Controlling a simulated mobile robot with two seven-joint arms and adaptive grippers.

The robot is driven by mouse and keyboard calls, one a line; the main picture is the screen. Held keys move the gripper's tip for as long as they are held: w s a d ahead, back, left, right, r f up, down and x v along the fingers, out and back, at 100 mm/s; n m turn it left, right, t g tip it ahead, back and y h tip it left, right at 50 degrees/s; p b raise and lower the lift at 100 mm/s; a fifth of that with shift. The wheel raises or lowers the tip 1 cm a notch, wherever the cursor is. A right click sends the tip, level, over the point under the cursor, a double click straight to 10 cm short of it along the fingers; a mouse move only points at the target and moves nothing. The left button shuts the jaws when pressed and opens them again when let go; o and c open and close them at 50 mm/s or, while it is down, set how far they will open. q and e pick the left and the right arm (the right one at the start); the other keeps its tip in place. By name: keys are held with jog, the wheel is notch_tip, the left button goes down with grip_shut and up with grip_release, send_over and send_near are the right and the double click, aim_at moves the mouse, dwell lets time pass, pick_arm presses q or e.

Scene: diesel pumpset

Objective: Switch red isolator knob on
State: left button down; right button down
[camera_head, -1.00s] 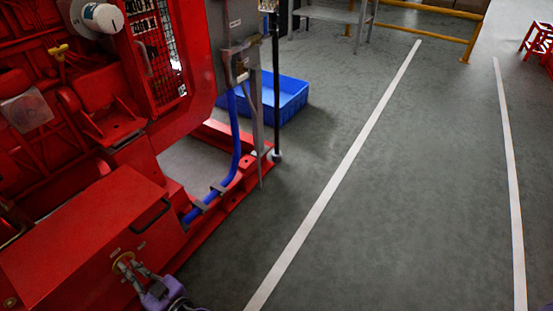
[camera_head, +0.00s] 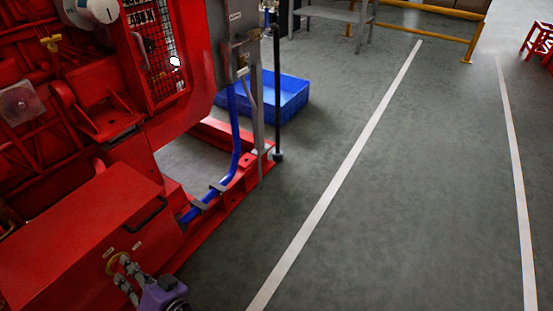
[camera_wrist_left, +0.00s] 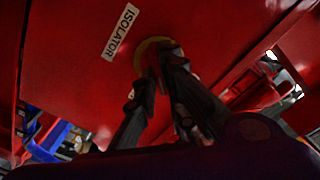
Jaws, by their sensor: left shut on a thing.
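The isolator's round yellow plate (camera_head: 113,263) is on the side of the red box at the lower left of the head view. It also shows in the left wrist view (camera_wrist_left: 146,58), beside a white label (camera_wrist_left: 121,32) reading ISOLATOR. My left gripper (camera_head: 121,266) is at the plate, its fingers shut on the isolator knob. In the wrist view the fingertips (camera_wrist_left: 162,60) meet over the plate. The red knob itself is hidden by the fingers, so its angle cannot be told. My right gripper is not in view.
The red box (camera_head: 80,235) belongs to the red pumpset frame. A blue hose (camera_head: 234,130) runs along a grey post behind it. A blue crate (camera_head: 285,98) stands on the floor beyond. The grey floor (camera_head: 400,180) with white lines is clear at right.

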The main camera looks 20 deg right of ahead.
pick_arm(q)
jog(key=m, duration=0.9)
jog(key=shift+d+f, duration=0.1)
jog(key=shift+f, duration=0.15)
jog(key=shift+m, duration=0.4)
jog(key=c, duration=1.8)
grip_release()
jog(key=shift+c, duration=0.2)
